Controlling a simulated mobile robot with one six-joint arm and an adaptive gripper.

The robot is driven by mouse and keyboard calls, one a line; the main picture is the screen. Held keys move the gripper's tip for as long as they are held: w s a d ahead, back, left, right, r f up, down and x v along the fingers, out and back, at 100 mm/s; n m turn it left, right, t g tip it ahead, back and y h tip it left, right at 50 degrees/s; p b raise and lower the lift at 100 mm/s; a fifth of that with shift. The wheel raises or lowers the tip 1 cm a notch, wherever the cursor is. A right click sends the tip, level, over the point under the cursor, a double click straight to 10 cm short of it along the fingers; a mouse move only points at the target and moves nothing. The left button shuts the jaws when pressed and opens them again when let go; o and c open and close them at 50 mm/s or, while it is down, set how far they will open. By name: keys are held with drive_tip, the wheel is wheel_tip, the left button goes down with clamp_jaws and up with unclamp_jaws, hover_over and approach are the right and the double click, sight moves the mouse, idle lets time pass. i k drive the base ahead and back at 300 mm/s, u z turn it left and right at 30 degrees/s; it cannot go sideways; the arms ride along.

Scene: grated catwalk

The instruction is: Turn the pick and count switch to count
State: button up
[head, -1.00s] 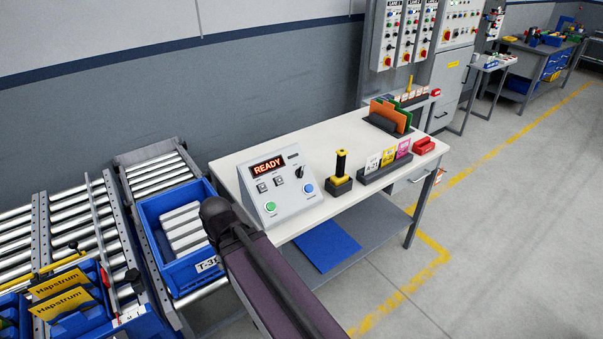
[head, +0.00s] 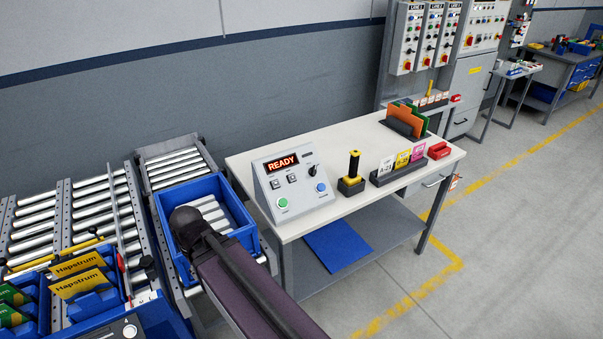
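A grey sloped control box (head: 303,200) stands on the near left part of the white-topped bench. Its red display (head: 282,162) reads READY. Its face carries two small switches, a left one (head: 275,184) and a right one (head: 291,178), a black rotary knob (head: 311,170), a green button (head: 283,203) and a blue button (head: 320,187). The labels are too small to read, so I cannot tell which control is the pick and count switch or how it is set. My arm crosses the lower middle, its dark rounded joint over the blue tote. My gripper is not in view.
A blue tote (head: 246,229) sits on the roller conveyor (head: 180,165) left of the bench. Floor on the right is clear.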

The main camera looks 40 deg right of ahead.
sight(312, 171)
drive_tip(key=u, duration=0.9)
drive_tip(key=k, duration=0.75)
drive_tip(key=z, duration=1.5)
drive_tip(key=i, duration=0.45)
drive_tip(key=u, duration=0.25)
